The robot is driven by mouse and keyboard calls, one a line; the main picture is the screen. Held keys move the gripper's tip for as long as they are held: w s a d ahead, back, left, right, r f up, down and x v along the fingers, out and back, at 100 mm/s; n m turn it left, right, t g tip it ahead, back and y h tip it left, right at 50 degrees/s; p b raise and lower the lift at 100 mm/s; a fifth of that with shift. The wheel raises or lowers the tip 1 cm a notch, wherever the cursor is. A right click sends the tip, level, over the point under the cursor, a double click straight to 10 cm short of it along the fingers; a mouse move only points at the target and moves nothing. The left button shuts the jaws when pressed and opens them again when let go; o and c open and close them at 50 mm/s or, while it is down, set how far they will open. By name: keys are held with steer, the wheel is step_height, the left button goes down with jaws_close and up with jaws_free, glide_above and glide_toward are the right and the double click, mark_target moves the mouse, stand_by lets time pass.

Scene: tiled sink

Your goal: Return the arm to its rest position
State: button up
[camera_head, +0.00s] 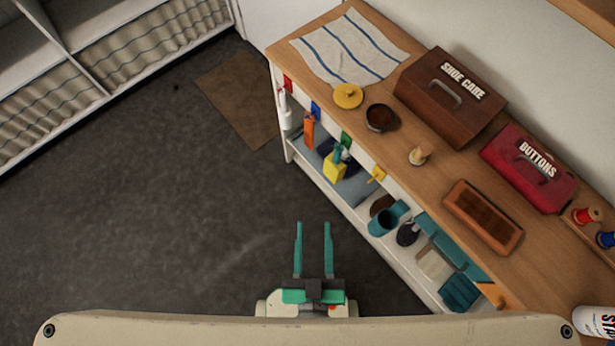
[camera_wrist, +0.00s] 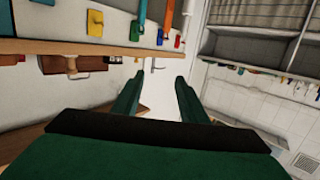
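My gripper (camera_head: 313,250) shows at the bottom middle of the head view, with its two green fingers parallel and a clear gap between them. Nothing is held between the fingers. It is over the dark floor, to the left of the wooden-topped bench and apart from it. In the wrist view my gripper (camera_wrist: 158,88) is also open and empty, with a pale wall and a door handle visible beyond the fingertips. The rest of my arm is mostly hidden below the head view.
The bench top (camera_head: 400,150) holds a shoe care box (camera_head: 445,105), a red buttons box (camera_head: 530,170), a brown tray (camera_head: 482,216) and a striped cloth (camera_head: 350,45). Its lower shelf holds several items, including a yellow bottle (camera_head: 334,170). The dark floor (camera_head: 150,200) at left is clear.

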steer(key=shift+s+a+f+g, duration=0.3)
steer(key=shift+s+a+f, duration=0.15)
steer(key=shift+s, duration=0.25)
steer(key=shift+s+a+f+g, duration=0.3)
steer(key=shift+s+f, duration=0.15)
steer(key=shift+s, duration=0.2)
